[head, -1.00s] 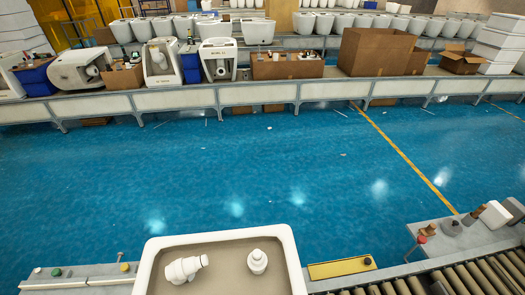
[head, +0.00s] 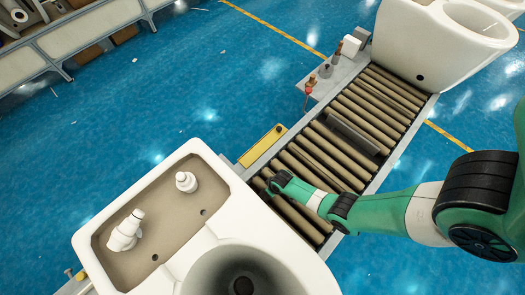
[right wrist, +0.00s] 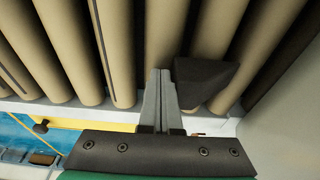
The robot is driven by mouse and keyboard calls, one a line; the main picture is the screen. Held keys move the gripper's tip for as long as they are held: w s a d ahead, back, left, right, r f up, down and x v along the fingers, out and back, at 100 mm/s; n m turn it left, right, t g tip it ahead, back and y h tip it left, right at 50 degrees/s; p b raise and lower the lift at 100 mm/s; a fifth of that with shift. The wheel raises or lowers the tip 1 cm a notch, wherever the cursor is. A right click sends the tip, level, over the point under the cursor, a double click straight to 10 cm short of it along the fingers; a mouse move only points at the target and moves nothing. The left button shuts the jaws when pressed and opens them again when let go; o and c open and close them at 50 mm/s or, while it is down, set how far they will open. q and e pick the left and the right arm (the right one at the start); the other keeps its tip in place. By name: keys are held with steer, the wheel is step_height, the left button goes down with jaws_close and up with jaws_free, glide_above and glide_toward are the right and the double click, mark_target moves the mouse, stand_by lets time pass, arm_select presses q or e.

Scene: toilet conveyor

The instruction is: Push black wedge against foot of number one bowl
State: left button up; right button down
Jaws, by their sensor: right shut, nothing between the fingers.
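The black wedge (right wrist: 207,80) lies on the rollers, just right of my right gripper's fingers in the right wrist view. The fingers (right wrist: 160,78) are shut and empty, beside the wedge; whether they touch it I cannot tell. A white surface (right wrist: 285,110), seemingly the near toilet bowl, stands right of the wedge with a gap between. In the head view my right gripper (head: 278,184) is low over the rollers beside the near white toilet (head: 225,215), and I cannot make out the wedge there. No number shows on this toilet. My left gripper is not in view.
The roller conveyor (head: 345,135) runs from the near toilet to another white toilet (head: 425,45) farther up. Two white fittings (head: 125,230) (head: 186,181) lie in the near toilet's tank. A yellow plate (head: 262,146) and small tools (head: 310,88) line the conveyor's edge.

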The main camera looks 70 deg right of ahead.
mark_target(263, 198)
steer(key=shift+w+a, duration=0.1)
steer(key=shift+a, duration=0.15)
stand_by(0.4)
steer(key=shift+w+a, duration=0.1)
steer(key=shift+a, duration=0.2)
steer(key=shift+w+a, duration=0.35)
steer(key=shift+a, duration=0.55)
stand_by(1.0)
steer(key=shift+w+a, duration=0.1)
steer(key=shift+a, duration=0.2)
steer(key=shift+a, duration=0.1)
steer(key=shift+w+a, duration=0.15)
steer(key=shift+a, duration=0.1)
stand_by(0.6)
